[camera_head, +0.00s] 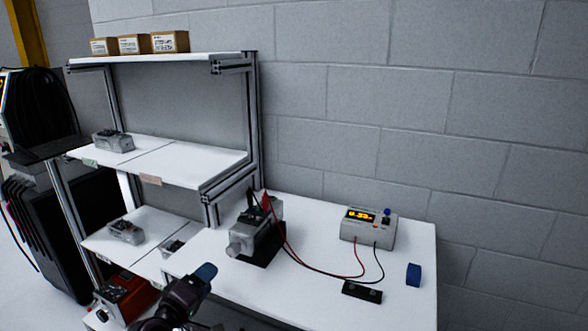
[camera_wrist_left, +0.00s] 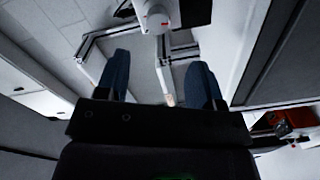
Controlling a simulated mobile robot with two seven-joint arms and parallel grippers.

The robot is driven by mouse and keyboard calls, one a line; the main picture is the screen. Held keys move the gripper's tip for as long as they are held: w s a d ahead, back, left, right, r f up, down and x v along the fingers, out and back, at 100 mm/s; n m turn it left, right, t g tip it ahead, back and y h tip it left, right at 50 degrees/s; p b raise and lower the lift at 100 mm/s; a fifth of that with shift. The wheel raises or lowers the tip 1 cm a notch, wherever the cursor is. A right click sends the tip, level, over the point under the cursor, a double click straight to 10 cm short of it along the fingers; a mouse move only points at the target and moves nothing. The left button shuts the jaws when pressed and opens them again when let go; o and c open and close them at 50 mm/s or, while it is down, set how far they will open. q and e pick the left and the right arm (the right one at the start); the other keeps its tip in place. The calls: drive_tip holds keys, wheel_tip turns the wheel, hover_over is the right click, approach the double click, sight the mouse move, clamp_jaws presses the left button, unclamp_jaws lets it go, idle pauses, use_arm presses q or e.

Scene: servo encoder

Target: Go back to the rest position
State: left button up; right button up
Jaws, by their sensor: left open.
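My left gripper (camera_head: 203,273) is at the bottom of the head view, in front of the table's left front part. In the left wrist view its two blue fingers stand wide apart, with nothing between them (camera_wrist_left: 160,80). The grey servo (camera_head: 254,236) sits in a black stand on the white table (camera_head: 310,293), beyond and to the right of the gripper, apart from it. Red and black leads run from it to the meter (camera_head: 368,227) with a lit yellow display. My right gripper shows in neither view.
A shelf rack (camera_head: 255,130) stands at the left, with boxes (camera_head: 133,44) on top and grey units (camera_head: 113,141) on lower shelves. A black block (camera_head: 362,291) and a blue block (camera_head: 414,275) lie on the table. A block wall closes the back.

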use_arm(q)
drive_tip(key=s+a+f+m+g+y, duration=0.1)
drive_tip(key=s+f+m+y, duration=0.1)
drive_tip(key=s+f, duration=0.4)
drive_tip(key=s+a+f+m+g+y, duration=0.1)
drive_tip(key=s+f+m, duration=0.4)
drive_tip(key=s, duration=0.7)
drive_tip(key=s+a+f+m+g+y, duration=0.2)
drive_tip(key=s+f+m+g+y, duration=0.1)
drive_tip(key=s+f, duration=0.4)
drive_tip(key=shift+s+f, duration=0.2)
drive_tip(key=shift+s, duration=0.9)
drive_tip(key=shift+d, duration=0.1)
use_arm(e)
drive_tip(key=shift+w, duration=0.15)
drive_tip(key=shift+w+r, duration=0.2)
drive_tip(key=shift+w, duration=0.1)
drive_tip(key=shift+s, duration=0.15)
